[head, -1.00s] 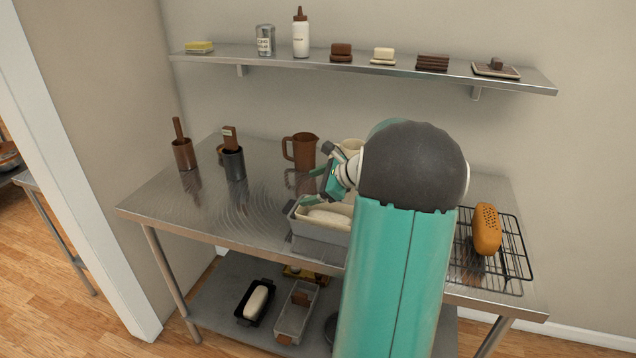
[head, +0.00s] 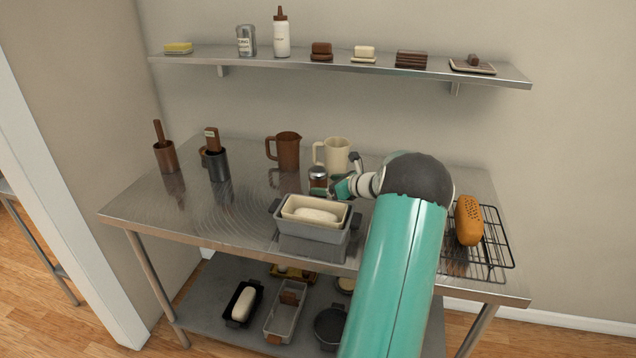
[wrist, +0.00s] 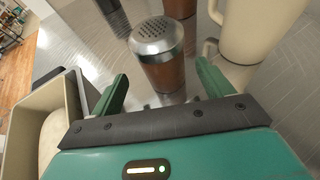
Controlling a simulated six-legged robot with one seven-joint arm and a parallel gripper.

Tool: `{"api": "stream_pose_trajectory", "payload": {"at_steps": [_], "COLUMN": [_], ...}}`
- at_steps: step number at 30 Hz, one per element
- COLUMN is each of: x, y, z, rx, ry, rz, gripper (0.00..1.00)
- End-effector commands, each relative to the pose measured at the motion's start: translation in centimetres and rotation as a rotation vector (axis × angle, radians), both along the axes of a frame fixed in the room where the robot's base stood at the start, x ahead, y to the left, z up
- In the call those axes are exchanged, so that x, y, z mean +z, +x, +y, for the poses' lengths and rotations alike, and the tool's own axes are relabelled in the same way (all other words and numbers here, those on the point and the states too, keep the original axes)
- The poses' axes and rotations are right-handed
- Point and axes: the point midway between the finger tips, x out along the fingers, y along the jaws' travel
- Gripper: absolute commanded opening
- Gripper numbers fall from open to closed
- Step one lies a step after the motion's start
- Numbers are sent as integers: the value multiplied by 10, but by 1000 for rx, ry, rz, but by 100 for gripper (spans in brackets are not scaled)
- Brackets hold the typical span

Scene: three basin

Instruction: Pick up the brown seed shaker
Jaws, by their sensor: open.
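The brown seed shaker (head: 318,179), with a perforated silver lid, stands upright on the steel table behind the grey loaf pan. In the wrist view the shaker (wrist: 160,55) is straight ahead, a little beyond my open fingers. My gripper (wrist: 160,88) has one green finger to each side of the shaker's lower part in the picture, and nothing is held. In the head view my gripper (head: 335,190) is just right of and in front of the shaker; its fingers are small and partly hidden there.
A cream pitcher (head: 332,152) stands close behind the shaker, with a brown pitcher (head: 288,152) to its left. The grey pan (head: 315,245) holds a cream pan with dough in front. A wire rack (head: 490,245) with a loaf is at right. The table's left part is mostly clear.

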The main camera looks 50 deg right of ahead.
Motion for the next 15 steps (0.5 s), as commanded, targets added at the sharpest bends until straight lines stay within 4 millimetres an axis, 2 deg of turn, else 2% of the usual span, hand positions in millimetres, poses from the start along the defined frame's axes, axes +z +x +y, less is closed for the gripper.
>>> {"api": "stream_pose_trajectory", "payload": {"at_steps": [9,15], "x": [-15,-18], "y": [38,48], "z": [-6,-6], "rx": [0,-1], "ry": [-1,-1], "rz": [0,0], "gripper": [79,79]}}
